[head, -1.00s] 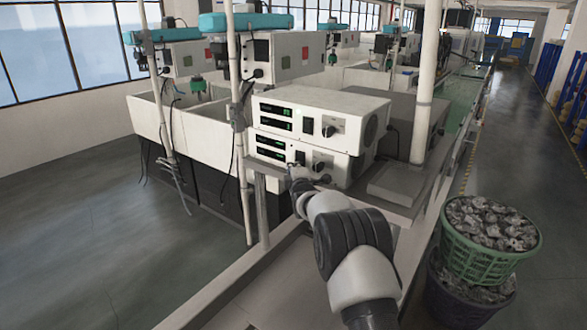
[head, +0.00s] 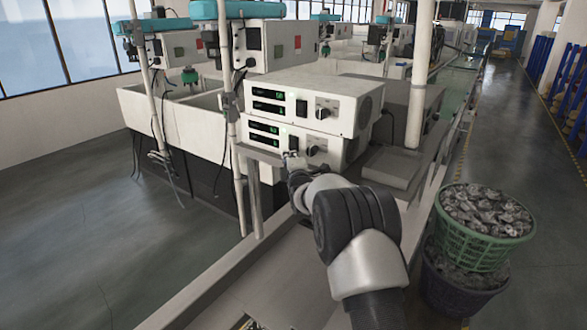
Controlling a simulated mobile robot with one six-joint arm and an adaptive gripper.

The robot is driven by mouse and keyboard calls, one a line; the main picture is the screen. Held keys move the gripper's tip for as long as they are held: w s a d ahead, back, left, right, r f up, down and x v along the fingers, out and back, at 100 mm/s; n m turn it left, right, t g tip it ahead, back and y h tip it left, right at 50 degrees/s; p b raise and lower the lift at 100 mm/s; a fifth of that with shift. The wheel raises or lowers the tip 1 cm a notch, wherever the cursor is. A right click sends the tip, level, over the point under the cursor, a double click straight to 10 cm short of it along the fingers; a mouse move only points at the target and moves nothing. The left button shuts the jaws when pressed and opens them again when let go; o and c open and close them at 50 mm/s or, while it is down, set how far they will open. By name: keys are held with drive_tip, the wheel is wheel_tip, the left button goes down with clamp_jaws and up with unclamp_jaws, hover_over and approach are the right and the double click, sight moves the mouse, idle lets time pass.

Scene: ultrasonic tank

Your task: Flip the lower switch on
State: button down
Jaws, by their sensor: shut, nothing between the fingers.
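Two white control boxes are stacked on the bench. The lower box (head: 340,151) has lit green displays, a dark rocker switch (head: 293,142) and a knob (head: 312,150) on its front. My gripper (head: 291,157) is shut and empty, with its tip at the lower box's front, just below the lower switch. I cannot tell whether it touches the switch. The gripper covers part of the panel around the switch, and the switch's position is too small to read. The upper box (head: 350,92) has its own displays, black switch (head: 302,109) and knob (head: 324,112).
A pale post (head: 233,110) stands left of the boxes, beside a metal ledge. A grey flat block (head: 392,167) lies to their right. White tanks (head: 185,125) stand behind on the left. A green basket (head: 484,250) of metal parts stands at the right. The aisle floor beyond is clear.

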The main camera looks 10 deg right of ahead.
drive_tip(key=s, duration=0.8)
drive_tip(key=shift+s, duration=0.15)
drive_tip(key=shift+r, duration=0.1)
drive_tip(key=s+f+m+g+b, duration=0.4)
drive_tip(key=s+f+m+b, duration=0.2)
drive_tip(key=s, duration=1.2)
drive_tip(key=s+f+m+g+b, duration=0.4)
drive_tip(key=s+f+b, duration=0.3)
drive_tip(key=s, duration=1.1)
drive_tip(key=s+f+m+g+b, duration=0.5)
drive_tip(key=s+f+m+b, duration=0.1)
drive_tip(key=s, duration=1.2)
drive_tip(key=shift+s+a+f+m+b, duration=0.3)
drive_tip(key=shift+m+b, duration=0.15)
drive_tip(key=shift+m, duration=0.35)
drive_tip(key=c, duration=2.3)
unclamp_jaws()
